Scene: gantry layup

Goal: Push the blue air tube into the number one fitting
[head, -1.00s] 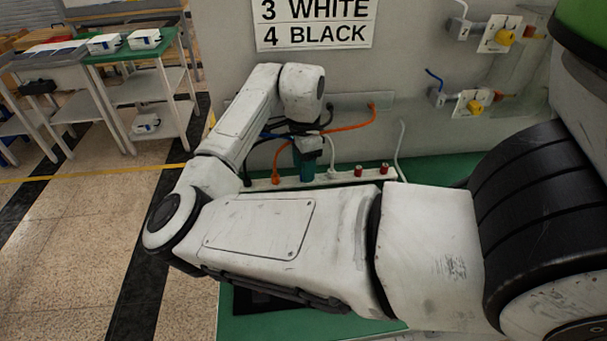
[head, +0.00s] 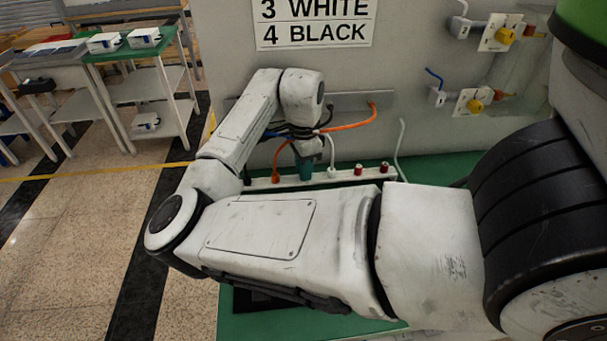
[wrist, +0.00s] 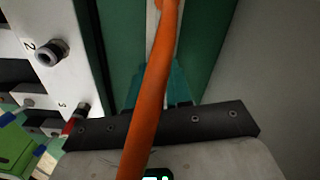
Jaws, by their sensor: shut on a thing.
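My gripper (head: 305,170), with teal fingers, points down at the white fitting bar (head: 345,175) along the foot of the grey panel. It is shut; the held piece is hidden by the fingers and an orange tube. A short stretch of blue air tube (head: 272,132) shows left of my wrist, leading towards the gripper. In the wrist view a fitting marked 2 (wrist: 50,52) and one marked 3 (wrist: 76,118) show on a white block. I cannot make out the number one fitting. Whether the tube touches a fitting cannot be seen.
The orange tube (head: 350,125) loops from the panel past my wrist and crosses close in front of the wrist camera (wrist: 152,100). A white tube (head: 331,155) hangs right of the gripper. A sign (head: 314,25) is above.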

